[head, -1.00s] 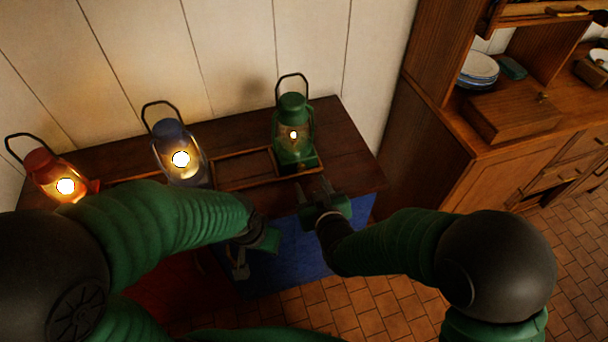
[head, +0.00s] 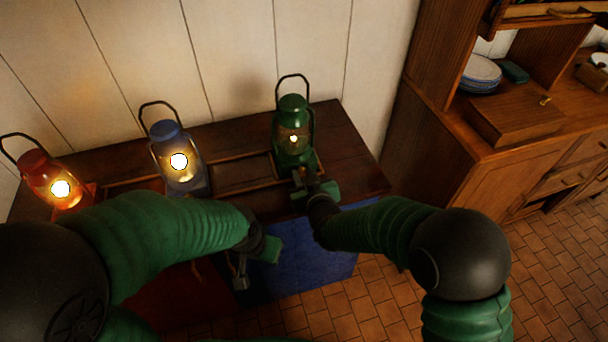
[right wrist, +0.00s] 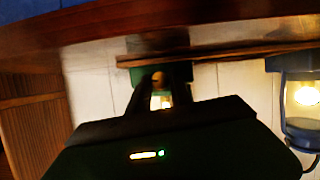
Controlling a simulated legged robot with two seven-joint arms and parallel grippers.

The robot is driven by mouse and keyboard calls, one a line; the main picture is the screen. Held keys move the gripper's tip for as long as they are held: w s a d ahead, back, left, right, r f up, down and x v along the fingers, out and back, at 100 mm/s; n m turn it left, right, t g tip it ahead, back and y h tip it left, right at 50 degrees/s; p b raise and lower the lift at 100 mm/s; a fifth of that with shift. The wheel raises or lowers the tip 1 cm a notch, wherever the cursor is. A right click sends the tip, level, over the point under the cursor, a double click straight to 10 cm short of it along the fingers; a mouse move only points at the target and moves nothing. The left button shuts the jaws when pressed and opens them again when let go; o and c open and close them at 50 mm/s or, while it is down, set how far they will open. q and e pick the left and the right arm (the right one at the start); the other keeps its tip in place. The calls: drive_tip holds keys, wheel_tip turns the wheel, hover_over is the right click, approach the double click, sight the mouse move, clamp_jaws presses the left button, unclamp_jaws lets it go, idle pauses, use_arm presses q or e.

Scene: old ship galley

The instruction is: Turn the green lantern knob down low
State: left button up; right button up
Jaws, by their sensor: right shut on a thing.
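The green lantern (head: 293,110) stands at the right end of the dark wooden shelf, with a small, faint flame inside. My right gripper (head: 302,178) is at the front of its base and is shut on its knob. In the right wrist view, which is upside down, a small brownish knob (right wrist: 158,78) shows between the fingertips, in front of the lantern's green base (right wrist: 137,76). In the head view the gripper hides the knob. My left gripper (head: 255,262) hangs low in front of the shelf, away from the lanterns; its jaws are unclear.
A blue lantern (head: 168,135) and a red lantern (head: 42,170), both brightly lit, stand to the left on the shelf (head: 350,150). A wooden cupboard (head: 530,185) with plates (head: 481,72) and a box (head: 515,118) stands at right. A blue cloth (head: 315,262) hangs in front.

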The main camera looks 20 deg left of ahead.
clamp_jaws()
drive_tip(key=shift+f+b, duration=0.1)
drive_tip(key=shift+b, duration=0.2)
drive_tip(key=shift+m, duration=0.3)
drive_tip(key=o, duration=0.9)
unclamp_jaws()
drive_tip(key=v, duration=0.8)
drive_tip(key=p+v, duration=0.1)
drive_tip(key=v, duration=0.7)
drive_tip(key=shift+s+d+r+p, duration=0.1)
drive_tip(key=shift+d+r+p, duration=0.2)
drive_tip(key=shift+d, duration=0.15)
